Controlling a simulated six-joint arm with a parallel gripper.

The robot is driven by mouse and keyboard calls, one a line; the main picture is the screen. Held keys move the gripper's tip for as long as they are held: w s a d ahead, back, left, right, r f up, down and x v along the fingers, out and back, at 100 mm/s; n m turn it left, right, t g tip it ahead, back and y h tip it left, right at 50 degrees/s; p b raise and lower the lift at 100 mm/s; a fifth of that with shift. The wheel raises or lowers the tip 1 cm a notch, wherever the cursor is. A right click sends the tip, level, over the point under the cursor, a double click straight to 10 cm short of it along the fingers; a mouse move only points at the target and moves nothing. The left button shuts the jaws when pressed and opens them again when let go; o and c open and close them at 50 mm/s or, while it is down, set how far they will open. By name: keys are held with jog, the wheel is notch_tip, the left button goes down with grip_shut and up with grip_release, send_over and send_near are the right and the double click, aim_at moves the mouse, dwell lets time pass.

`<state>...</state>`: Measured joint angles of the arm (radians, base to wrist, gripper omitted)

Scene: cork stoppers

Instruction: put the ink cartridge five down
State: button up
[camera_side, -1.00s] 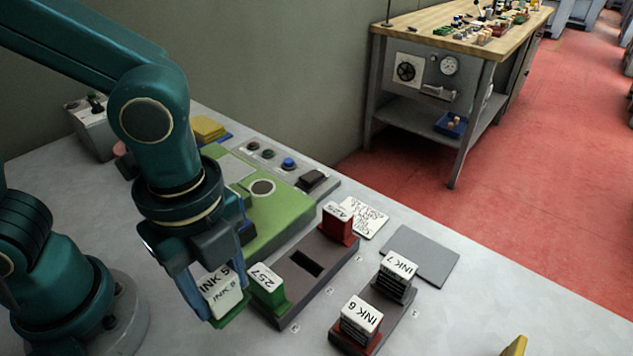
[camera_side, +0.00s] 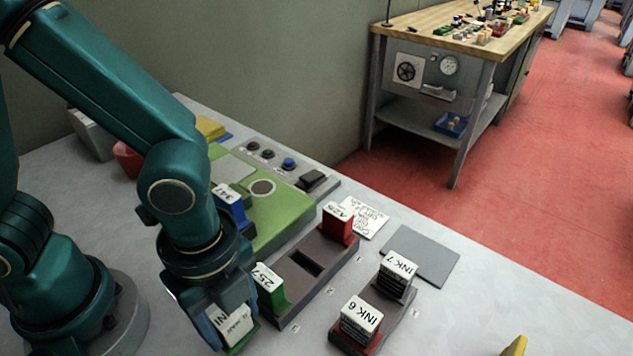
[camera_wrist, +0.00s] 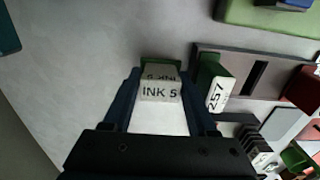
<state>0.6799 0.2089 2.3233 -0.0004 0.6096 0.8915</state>
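The ink cartridge five (camera_wrist: 160,92), with a white "INK 5" label and a green end, is between the fingers of my gripper (camera_wrist: 160,82) in the wrist view. My gripper is shut on it. In the side view, the cartridge (camera_side: 238,328) is partly hidden by my gripper (camera_side: 222,322). It is left of and nearer than the green block marked 257 (camera_side: 270,290). I cannot tell whether its base touches the table.
A dark slotted rack (camera_side: 325,277) holds the green 257 block and a red block (camera_side: 338,224), with an empty slot between. INK 7 (camera_side: 397,275) and INK 6 (camera_side: 360,320) stand in another holder. A bare grey plate (camera_side: 420,255) lies behind.

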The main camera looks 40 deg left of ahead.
jog(key=shift+r, duration=0.1)
notch_tip(320, 180, up, 11)
jog(key=shift+r, duration=0.1)
jog(key=w+a+n+t, duration=0.1)
jog(key=a+n+t, duration=0.1)
jog(key=a+n, duration=0.3)
jog(key=w+a+r+n+t, duration=0.1)
jog(key=a+n+t, duration=0.2)
jog(key=a+n, duration=0.3)
jog(key=n, duration=0.5)
jog(key=shift+w+n, duration=0.4)
jog(key=shift+o, duration=0.3)
jog(key=shift+a+n+t, duration=0.3)
jog(key=shift+a+n, duration=0.05)
jog(key=shift+n, duration=0.25)
